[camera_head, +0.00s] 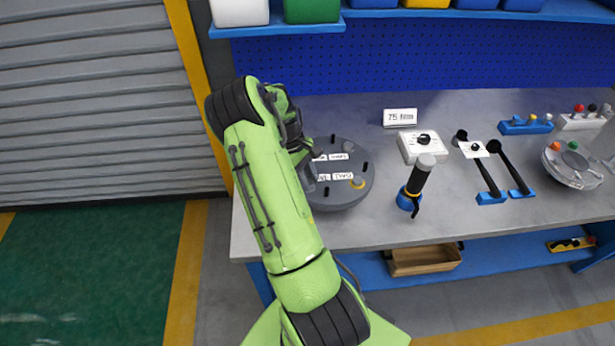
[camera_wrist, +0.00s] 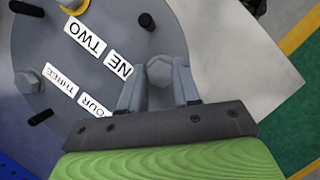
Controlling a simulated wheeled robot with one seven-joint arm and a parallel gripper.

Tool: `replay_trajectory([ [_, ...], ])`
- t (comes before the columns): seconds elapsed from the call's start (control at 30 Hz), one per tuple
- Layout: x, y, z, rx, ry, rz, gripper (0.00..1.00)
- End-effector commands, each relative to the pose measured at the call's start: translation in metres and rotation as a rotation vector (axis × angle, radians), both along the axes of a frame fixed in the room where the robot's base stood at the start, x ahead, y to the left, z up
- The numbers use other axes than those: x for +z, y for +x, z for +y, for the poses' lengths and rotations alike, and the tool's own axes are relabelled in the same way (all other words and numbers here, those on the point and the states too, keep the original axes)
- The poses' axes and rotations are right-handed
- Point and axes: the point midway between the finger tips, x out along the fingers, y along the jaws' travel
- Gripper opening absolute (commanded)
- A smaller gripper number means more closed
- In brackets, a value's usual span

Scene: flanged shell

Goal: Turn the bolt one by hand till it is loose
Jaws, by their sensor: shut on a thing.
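The round grey shell (camera_head: 345,193) lies on the bench, partly hidden by my arm; its flange also shows in the wrist view (camera_wrist: 45,55). It carries labels reading TWO, THREE and partly covered ones that look like ONE and FOUR. In the wrist view, bolt one (camera_wrist: 160,71), a grey hex head, sits beside the ONE label. My gripper (camera_wrist: 158,86) is shut on this bolt, one finger on each side of its head. Another hex bolt (camera_wrist: 27,81) stands by the THREE label. Whether the held bolt is loose cannot be told.
Several black pegs, such as this one (camera_wrist: 147,21), stand up from the shell. On the bench (camera_head: 440,220) to the right stand a black-handled tool (camera_head: 418,178), a white dial box (camera_head: 422,145) and a sign (camera_head: 400,117).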

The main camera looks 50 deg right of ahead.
Motion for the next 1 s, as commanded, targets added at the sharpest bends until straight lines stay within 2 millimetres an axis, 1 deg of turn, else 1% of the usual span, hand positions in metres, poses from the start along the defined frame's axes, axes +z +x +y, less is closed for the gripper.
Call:
replay_trajectory([
  [0.03,-0.0021,-0.0004,0.0026,0.030,0.007,0.004,0.01],
  [0.3,-0.0022,-0.0005,0.0035,0.146,0.008,0.004,0.01],
  [0.53,-0.0026,-0.0007,0.0035,0.181,0.009,0.003,0.01],
  [0.9,-0.0027,-0.0005,0.0039,0.185,0.010,0.003,0.01],
  [0.93,-0.0027,-0.0004,0.0039,0.185,0.010,0.003,0.33],
  [1.0,-0.0025,-0.0004,0.0036,0.184,0.009,0.003,0.44],
])
